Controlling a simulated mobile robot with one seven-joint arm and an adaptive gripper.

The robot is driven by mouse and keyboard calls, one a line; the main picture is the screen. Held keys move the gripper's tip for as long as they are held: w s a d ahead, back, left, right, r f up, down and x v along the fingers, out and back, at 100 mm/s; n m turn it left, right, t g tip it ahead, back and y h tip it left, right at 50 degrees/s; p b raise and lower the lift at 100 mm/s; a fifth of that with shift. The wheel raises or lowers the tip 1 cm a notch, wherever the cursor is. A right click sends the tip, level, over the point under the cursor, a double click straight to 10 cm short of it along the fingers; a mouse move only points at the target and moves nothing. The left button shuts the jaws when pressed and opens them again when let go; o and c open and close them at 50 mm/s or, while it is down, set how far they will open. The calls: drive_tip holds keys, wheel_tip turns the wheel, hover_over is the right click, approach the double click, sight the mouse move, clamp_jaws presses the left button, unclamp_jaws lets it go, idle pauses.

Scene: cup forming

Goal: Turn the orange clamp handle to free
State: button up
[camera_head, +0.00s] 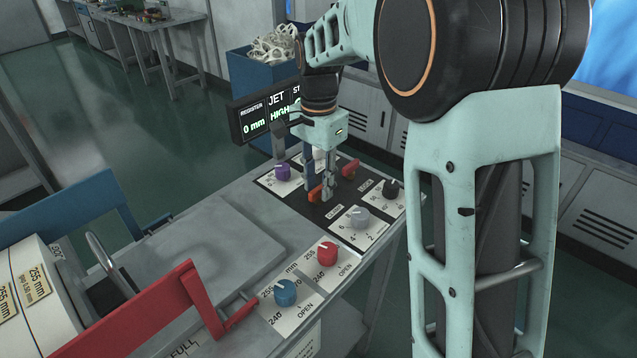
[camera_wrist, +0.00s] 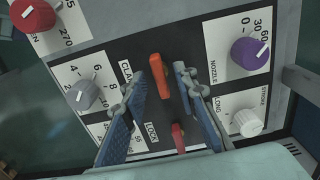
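The orange clamp handle (camera_head: 315,193) is a short bar on the black strip of the control panel, and it shows upright in the wrist view (camera_wrist: 161,78), next to the "CLAMP" label. My gripper (camera_head: 326,190) points down over the panel. In the wrist view, its two blue-padded fingers (camera_wrist: 160,74) are open, one on each side of the orange handle, with a gap on both sides. The handle's exact height against the fingertips cannot be told. A red lock handle (camera_wrist: 178,138) lies farther back between the fingers, near the "LOCK" label; it also shows in the head view (camera_head: 350,168).
Knobs crowd around the strip: grey (camera_wrist: 84,95), purple (camera_wrist: 248,53), white (camera_wrist: 246,123) and red (camera_wrist: 35,14). A black knob (camera_head: 391,188) and a blue knob (camera_head: 286,292) stand on the same table. A display (camera_head: 265,118) stands behind my gripper. A red frame arm (camera_head: 205,298) is at front left.

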drive_tip(key=shift+c, duration=0.4)
clamp_jaws()
drive_tip(key=shift+n, duration=0.3)
drive_tip(key=n+p, duration=0.1)
drive_tip(key=n, duration=0.2)
drive_tip(key=shift+p, duration=0.3)
drive_tip(key=n+p, duration=0.1)
drive_tip(key=n, duration=0.3)
drive_tip(key=n+p, duration=0.1)
drive_tip(key=n, duration=0.4)
drive_tip(key=shift+n+p, duration=0.8)
drive_tip(key=shift+n, duration=1.9)
